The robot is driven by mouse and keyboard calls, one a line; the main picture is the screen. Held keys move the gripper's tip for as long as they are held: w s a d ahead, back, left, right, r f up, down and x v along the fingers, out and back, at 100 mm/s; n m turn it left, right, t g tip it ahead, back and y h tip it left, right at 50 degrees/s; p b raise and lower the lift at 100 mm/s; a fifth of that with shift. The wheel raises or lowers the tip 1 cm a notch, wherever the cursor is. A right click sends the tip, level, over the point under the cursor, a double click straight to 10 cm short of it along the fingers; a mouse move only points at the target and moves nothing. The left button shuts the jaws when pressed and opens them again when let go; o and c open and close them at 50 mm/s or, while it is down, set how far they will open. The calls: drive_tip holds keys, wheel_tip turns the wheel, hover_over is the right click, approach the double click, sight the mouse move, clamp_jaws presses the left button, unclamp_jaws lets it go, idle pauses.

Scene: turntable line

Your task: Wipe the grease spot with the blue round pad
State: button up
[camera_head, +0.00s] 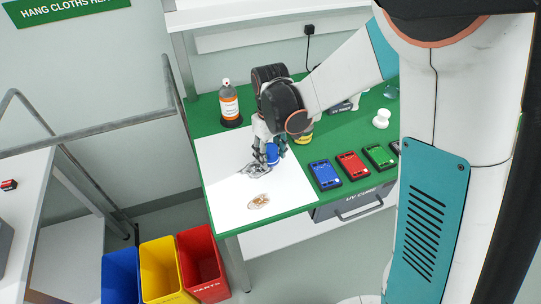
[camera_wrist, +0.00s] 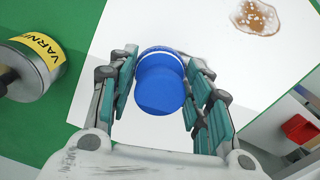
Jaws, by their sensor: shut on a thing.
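My gripper (camera_head: 269,157) is shut on the blue round pad (camera_head: 272,153), above or on the white sheet (camera_head: 222,158). In the wrist view the pad (camera_wrist: 160,88) sits between the two teal-lined fingers, its round handle toward the camera. I cannot tell whether its underside touches the sheet. A grey smeared mark (camera_head: 254,170) lies on the sheet at the fingertips, partly hidden by them and the pad. A separate brown, pale-speckled spot (camera_head: 258,201) lies nearer the front edge. It also shows in the wrist view (camera_wrist: 257,17), up and right of the pad.
A varnish can (camera_wrist: 35,68) stands close to the left in the wrist view. Blue (camera_head: 325,175), red (camera_head: 352,167) and green (camera_head: 379,157) boxes line the green table's front, right of the sheet. Coloured bins stand below left.

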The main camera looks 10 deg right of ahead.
drive_tip(key=shift+w+d+r+p, duration=0.15)
drive_tip(key=shift+r+p, duration=0.3)
drive_tip(key=shift+r, duration=0.5)
drive_tip(key=shift+r+p, duration=1.05)
drive_tip(key=shift+r, duration=0.6)
drive_tip(key=shift+f, duration=0.1)
